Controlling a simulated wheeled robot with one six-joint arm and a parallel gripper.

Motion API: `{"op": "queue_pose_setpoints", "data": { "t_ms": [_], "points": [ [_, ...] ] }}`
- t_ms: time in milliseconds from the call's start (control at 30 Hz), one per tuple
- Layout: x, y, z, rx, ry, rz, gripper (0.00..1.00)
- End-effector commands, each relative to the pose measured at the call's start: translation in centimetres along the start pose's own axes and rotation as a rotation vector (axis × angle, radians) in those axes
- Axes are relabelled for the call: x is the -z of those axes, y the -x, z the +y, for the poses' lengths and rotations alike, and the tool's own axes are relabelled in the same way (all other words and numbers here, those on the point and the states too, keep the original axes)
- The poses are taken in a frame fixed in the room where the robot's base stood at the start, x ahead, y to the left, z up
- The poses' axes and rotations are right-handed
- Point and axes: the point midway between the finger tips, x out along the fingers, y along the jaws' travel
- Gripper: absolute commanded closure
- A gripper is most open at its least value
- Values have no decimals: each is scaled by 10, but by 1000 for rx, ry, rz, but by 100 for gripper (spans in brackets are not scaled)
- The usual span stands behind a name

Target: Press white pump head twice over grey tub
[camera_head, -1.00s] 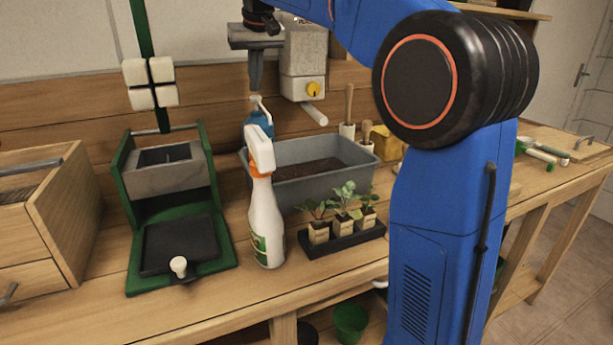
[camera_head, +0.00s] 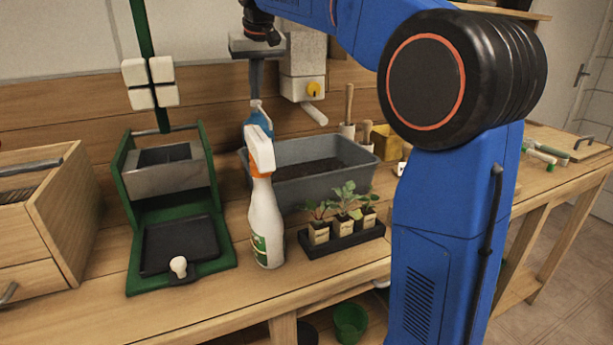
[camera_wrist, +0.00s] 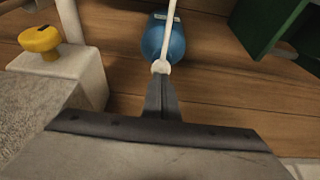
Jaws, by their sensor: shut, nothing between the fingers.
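The blue pump bottle (camera_head: 259,122) stands behind the white spray bottle, at the left end of the grey tub (camera_head: 330,188); its lower part is hidden. Its white pump head (camera_head: 257,104) is on top. My gripper (camera_head: 256,96) is shut and points down, with its fingertips at the pump head, apparently touching it. In the wrist view the closed fingertips (camera_wrist: 162,78) lie right at the round white pump head (camera_wrist: 161,67), with the blue bottle (camera_wrist: 165,42) below. The grey tub holds dark soil.
The white spray bottle (camera_head: 266,225) with an orange collar stands in front. A seedling tray (camera_head: 345,240) sits to its right, a green press (camera_head: 133,265) to its left. A grey box with a yellow knob (camera_head: 313,90) hangs behind, close right of my gripper.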

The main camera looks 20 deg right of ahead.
Motion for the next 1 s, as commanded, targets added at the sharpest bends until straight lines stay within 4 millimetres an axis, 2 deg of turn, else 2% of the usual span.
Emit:
{"op": "queue_pose_setpoints", "data": {
  "t_ms": [533, 1000],
  "points": [
    [8, 18, 0, 0, 0, -3, 100],
    [8, 20, 0, 0, 0, -2, 100]
  ]
}}
